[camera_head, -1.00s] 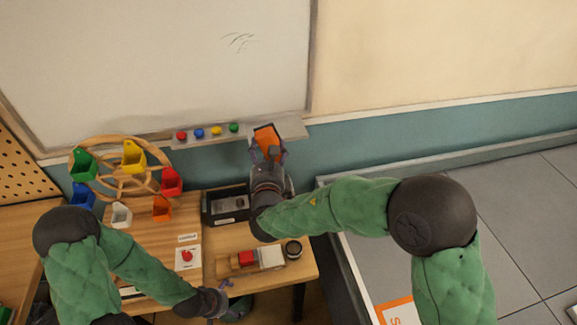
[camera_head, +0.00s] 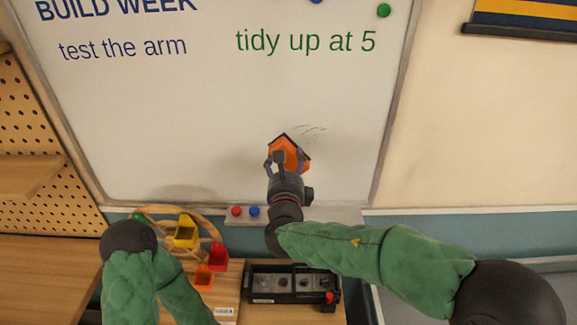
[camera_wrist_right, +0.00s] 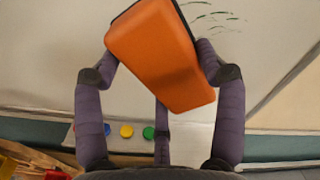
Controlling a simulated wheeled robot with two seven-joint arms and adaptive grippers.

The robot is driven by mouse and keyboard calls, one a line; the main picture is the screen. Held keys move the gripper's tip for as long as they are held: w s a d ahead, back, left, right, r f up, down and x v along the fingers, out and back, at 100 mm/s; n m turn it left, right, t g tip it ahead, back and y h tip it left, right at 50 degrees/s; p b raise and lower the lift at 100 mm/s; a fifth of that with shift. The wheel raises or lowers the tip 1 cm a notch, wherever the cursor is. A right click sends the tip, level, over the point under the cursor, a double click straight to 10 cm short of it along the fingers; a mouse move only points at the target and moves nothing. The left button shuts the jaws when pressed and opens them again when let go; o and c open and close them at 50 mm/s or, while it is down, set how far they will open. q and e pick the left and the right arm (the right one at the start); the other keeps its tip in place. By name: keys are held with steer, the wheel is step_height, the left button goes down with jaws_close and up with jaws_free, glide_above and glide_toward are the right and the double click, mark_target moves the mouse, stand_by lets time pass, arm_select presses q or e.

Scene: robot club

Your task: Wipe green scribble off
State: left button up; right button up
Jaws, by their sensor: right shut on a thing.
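The green scribble (camera_head: 313,131) is a patch of thin, faint strokes low on the whiteboard (camera_head: 215,120). It also shows in the right wrist view (camera_wrist_right: 212,17), dark green at the top. My right gripper (camera_head: 287,160) is shut on an orange eraser with a dark edge (camera_head: 291,147). The eraser is tilted in the fingers, just left of and below the scribble. It may cover part of the strokes. I cannot tell whether it touches the board. My left forearm shows at lower left, but its gripper is out of view.
Green writing "tidy up at 5" (camera_head: 305,41) and blue writing stand higher up. Magnets sit on the ledge (camera_head: 335,214) below the board. A wooden wheel with coloured bins (camera_head: 186,232) and a black box (camera_head: 293,284) stand on the table below. The board around the scribble is clear.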

arm_select(q)
steer(key=shift+r+p, duration=0.45)
arm_select(e)
steer(key=w, duration=0.5)
steer(key=shift+w, duration=0.25)
arm_select(q)
steer(key=shift+f, duration=0.1)
arm_select(e)
steer(key=shift+w, duration=0.95)
arm_select(q)
steer(key=shift+f, duration=0.1)
arm_select(e)
steer(key=shift+d, duration=0.15)
